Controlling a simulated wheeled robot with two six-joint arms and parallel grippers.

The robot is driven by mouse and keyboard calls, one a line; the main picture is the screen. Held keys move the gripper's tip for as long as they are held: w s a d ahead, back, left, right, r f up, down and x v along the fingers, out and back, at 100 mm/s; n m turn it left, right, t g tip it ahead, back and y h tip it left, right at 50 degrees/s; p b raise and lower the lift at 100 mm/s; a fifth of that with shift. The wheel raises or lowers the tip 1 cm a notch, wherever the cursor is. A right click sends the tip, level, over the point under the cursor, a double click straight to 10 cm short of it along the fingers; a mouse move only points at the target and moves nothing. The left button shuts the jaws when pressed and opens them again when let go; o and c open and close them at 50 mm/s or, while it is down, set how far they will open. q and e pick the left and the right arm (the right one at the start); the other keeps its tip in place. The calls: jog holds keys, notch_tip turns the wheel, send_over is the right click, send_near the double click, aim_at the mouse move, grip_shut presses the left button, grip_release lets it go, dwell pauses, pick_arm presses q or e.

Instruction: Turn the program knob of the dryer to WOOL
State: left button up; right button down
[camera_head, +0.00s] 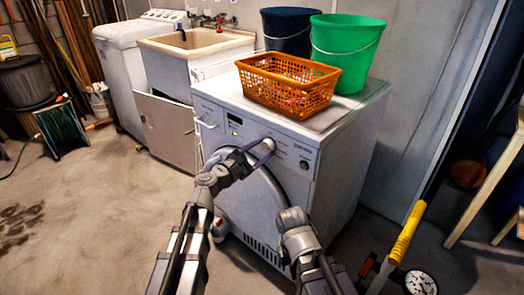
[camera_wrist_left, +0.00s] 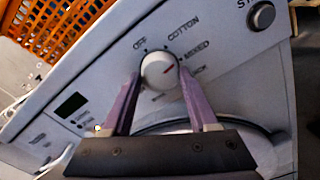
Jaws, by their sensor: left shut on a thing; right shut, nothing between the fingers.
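The white dryer (camera_head: 340,150) stands in front of me, its front panel facing me. My left gripper (camera_wrist_left: 160,74) is shut on the knob, one purple-grey finger on each side. In the head view the left gripper (camera_head: 264,149) reaches the panel and covers part of it. My right gripper (camera_head: 291,216) is lower, in front of the dryer, shut and empty.
An orange basket (camera_head: 290,84), a green bucket (camera_head: 345,48) and a dark blue bucket (camera_head: 290,30) stand on the dryer. A round start button (camera_wrist_left: 262,15) is right of the knob. A sink (camera_head: 195,42) is at the back left. A yellow-handled tool (camera_head: 407,233) is at the right.

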pick_arm(q)
jog(key=m, duration=0.5)
jog(key=shift+m, duration=0.3)
jog(key=m, duration=0.6)
jog(key=shift+r, duration=0.1)
jog(key=m, duration=0.6)
jog(key=shift+r+m, duration=0.1)
jog(key=shift+m, duration=0.2)
jog(key=m, duration=0.5)
jog(key=shift+m, duration=0.4)
jog(key=o, duration=1.4)
jog(key=shift+c, duration=0.2)
jog(key=v, duration=0.7)
jog(key=shift+s+a, duration=0.25)
jog(key=shift+s, duration=0.1)
